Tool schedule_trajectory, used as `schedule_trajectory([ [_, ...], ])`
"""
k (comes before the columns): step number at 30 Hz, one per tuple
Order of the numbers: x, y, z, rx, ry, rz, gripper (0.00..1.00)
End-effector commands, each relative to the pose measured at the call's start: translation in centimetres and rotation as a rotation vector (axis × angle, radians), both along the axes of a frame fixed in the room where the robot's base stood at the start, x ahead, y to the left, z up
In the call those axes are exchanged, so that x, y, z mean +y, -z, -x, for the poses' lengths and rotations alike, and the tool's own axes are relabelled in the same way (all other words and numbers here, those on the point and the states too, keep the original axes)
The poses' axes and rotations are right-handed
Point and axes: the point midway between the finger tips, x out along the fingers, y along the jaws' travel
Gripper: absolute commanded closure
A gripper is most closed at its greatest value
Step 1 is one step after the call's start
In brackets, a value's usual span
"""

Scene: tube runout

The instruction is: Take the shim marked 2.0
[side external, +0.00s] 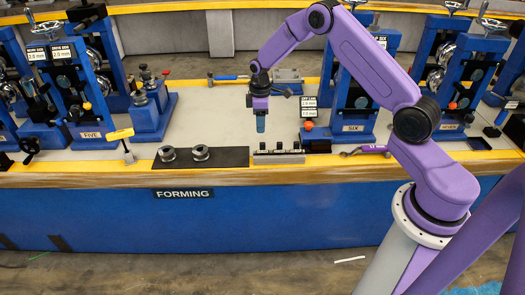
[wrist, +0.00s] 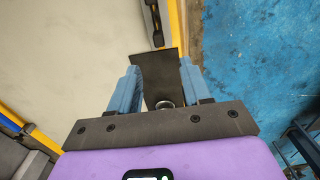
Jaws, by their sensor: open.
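A small grey rack (side external: 279,157) stands at the front edge of the bench with several small dark pieces, possibly the shims, along its top. Their markings are too small to read, so I cannot tell which is 2.0. My gripper (side external: 261,124) points down above and slightly left of the rack, apart from it. In the wrist view my gripper (wrist: 158,82) has its two blue fingers spread, with nothing held between them.
A black mat (side external: 228,162) with two metal rollers (side external: 200,153) lies left of the rack. A small black tray (side external: 320,147) and a purple-handled tool (side external: 372,149) lie right. Blue machines (side external: 78,85) with white plates, some reading 2.0 mm, stand on both sides. The grey benchtop (side external: 210,115) is mostly clear behind.

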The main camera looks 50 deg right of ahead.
Motion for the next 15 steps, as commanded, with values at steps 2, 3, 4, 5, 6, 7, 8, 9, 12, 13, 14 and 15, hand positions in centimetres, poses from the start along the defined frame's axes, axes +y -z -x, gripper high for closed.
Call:
schedule_trajectory([
  [2,0.0,1.7,0.1,0.004,0.0,0.0,0.52],
  [3,0.0,2.5,0.1,0.004,0.0,0.0,0.52],
  [4,0.0,3.0,0.1,0.004,0.0,0.0,0.52],
  [5,0.0,3.6,0.1,0.003,0.0,0.0,0.52],
  [6,0.0,4.3,0.1,0.003,-0.001,0.0,0.52],
  [7,0.0,4.8,0.1,0.004,0.0,0.0,0.52],
  [8,0.0,5.2,0.1,0.003,0.0,0.0,0.52],
  [9,0.0,5.7,0.1,0.001,0.0,0.0,0.52],
  [12,0.0,6.7,0.1,0.001,0.0,0.0,0.52],
  [13,0.0,6.8,0.1,0.001,0.0,0.0,0.52],
  [14,0.0,6.9,0.0,0.0,0.0,0.0,0.52],
  [15,0.0,7.1,0.0,0.0,0.0,0.0,0.52],
])
